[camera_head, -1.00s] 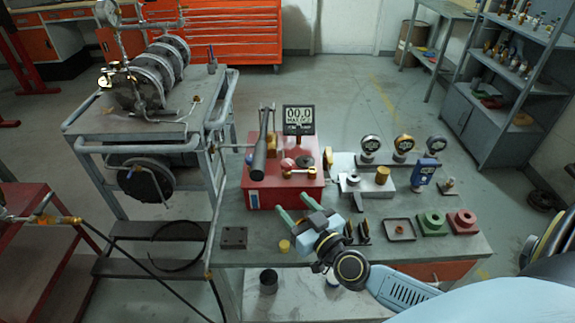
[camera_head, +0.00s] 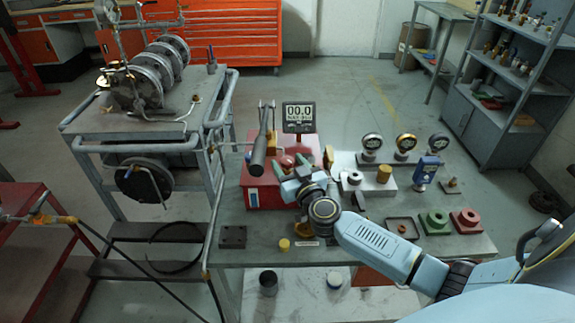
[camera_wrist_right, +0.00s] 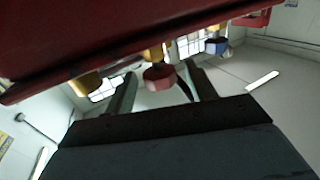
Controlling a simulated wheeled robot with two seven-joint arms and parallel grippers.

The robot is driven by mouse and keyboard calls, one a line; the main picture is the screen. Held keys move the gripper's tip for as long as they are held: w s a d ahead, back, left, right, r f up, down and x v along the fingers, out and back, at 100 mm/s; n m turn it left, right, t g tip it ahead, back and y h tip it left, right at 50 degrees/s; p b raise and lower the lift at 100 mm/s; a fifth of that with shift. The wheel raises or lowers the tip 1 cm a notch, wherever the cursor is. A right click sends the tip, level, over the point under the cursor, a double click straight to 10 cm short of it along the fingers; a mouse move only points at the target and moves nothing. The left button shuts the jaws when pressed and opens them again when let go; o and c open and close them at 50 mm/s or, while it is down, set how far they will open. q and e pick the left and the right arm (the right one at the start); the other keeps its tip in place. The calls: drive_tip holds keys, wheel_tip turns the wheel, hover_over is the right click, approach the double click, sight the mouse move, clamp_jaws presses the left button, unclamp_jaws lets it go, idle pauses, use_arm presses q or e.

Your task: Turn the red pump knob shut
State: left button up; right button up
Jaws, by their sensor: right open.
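The red pump (camera_head: 254,196) is a box on the workbench with a dark lever (camera_head: 259,155) and a display (camera_head: 299,113) reading 00.0. Its red knob (camera_head: 287,161) is partly hidden by my right gripper (camera_head: 291,173) in the head view. In the right wrist view the red knob (camera_wrist_right: 159,78) appears between the two spread fingers of my right gripper (camera_wrist_right: 159,72), with a gap on each side. The gripper is open and holds nothing. My left gripper is not in view.
Gauges (camera_head: 405,143) stand on a grey block behind and right of the pump. A green block (camera_head: 434,222) and a red block (camera_head: 466,221) sit at the bench's right. A yellow cylinder (camera_head: 284,245) and a dark plate (camera_head: 233,237) are near its front edge.

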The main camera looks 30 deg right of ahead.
drive_tip(key=shift+w+d, duration=0.1)
drive_tip(key=shift+w, duration=0.5)
drive_tip(key=c, duration=1)
drive_tip(key=shift+r+h+p, duration=0.15)
drive_tip(key=shift+h+p, duration=0.15)
drive_tip(key=shift+p, duration=0.15)
drive_tip(key=m+g+h+p, duration=0.1)
drive_tip(key=h+p, duration=0.1)
drive_tip(key=m+h+p, duration=0.2)
drive_tip(key=p, duration=0.1)
drive_tip(key=shift+a+m+g+h, duration=0.2)
drive_tip(key=shift+m+g+h, duration=0.1)
drive_tip(key=shift+g+h, duration=0.1)
drive_tip(key=shift+o, duration=0.2)
drive_tip(key=m+g+h+p, duration=0.1)
drive_tip(key=m+h, duration=0.1)
drive_tip(key=shift+g+h, duration=0.3)
drive_tip(key=shift+m+g+h, duration=0.9)
drive_tip(key=shift+h, duration=0.2)
drive_tip(key=shift+d, duration=0.1)
